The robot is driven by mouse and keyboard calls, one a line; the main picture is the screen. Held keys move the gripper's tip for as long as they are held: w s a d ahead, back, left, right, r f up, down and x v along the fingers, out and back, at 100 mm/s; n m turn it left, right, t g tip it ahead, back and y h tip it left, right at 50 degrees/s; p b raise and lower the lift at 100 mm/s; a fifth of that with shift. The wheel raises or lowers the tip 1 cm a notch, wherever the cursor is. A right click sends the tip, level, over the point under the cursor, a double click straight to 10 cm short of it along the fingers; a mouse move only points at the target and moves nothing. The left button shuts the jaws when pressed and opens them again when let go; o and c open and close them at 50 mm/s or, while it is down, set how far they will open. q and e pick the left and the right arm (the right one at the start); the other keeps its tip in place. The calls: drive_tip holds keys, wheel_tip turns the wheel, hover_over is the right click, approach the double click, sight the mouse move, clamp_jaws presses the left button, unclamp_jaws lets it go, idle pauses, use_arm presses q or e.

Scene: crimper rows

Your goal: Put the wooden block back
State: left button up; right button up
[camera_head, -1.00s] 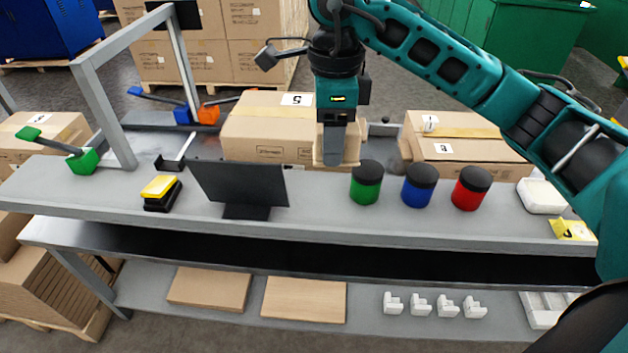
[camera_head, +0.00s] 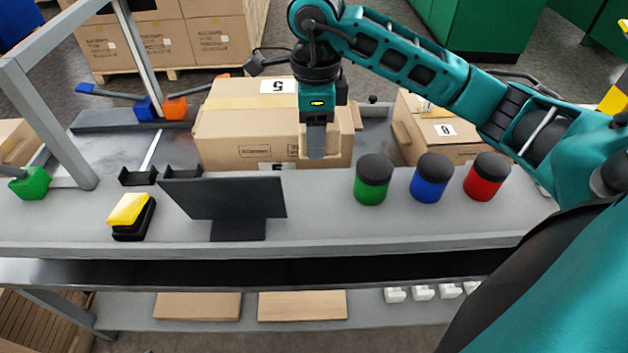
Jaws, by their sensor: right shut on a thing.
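My right gripper (camera_head: 316,143) points down above the back of the grey workbench (camera_head: 330,234), in front of a cardboard box. It is shut on a pale wooden block (camera_head: 332,143), which is mostly hidden behind the near finger, with narrow edges showing on both sides. The block blends with the box behind it, and I cannot tell if it touches anything. My left gripper is not in view.
A black monitor (camera_head: 228,198) and a yellow-black stapler-like item (camera_head: 130,215) stand left. Green (camera_head: 371,190), blue (camera_head: 429,190) and red (camera_head: 485,187) black-lidded jars stand right. Wooden boards (camera_head: 302,305) lie on the lower shelf. Bench surface between monitor and green jar is clear.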

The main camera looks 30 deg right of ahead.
hover_over(314, 191)
wheel_tip(314, 191, down, 6)
drive_tip(key=shift+s+b, duration=0.1)
drive_tip(key=shift+b, duration=0.2)
drive_tip(key=shift+f, duration=0.9)
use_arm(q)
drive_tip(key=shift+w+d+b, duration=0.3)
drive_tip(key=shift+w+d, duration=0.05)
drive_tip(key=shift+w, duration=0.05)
use_arm(e)
drive_tip(key=shift+f, duration=1.7)
drive_tip(key=shift+d+f, duration=0.1)
drive_tip(key=shift+f, duration=0.05)
drive_tip(key=o, duration=0.9)
drive_tip(key=shift+o, duration=0.2)
drive_tip(key=shift+r, duration=0.2)
drive_tip(key=shift+r, duration=0.35)
use_arm(q)
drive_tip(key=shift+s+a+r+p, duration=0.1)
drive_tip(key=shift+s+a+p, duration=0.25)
drive_tip(key=shift+p, duration=0.4)
use_arm(e)
wheel_tip(314, 191, up, 11)
drive_tip(key=shift+r, duration=0.15)
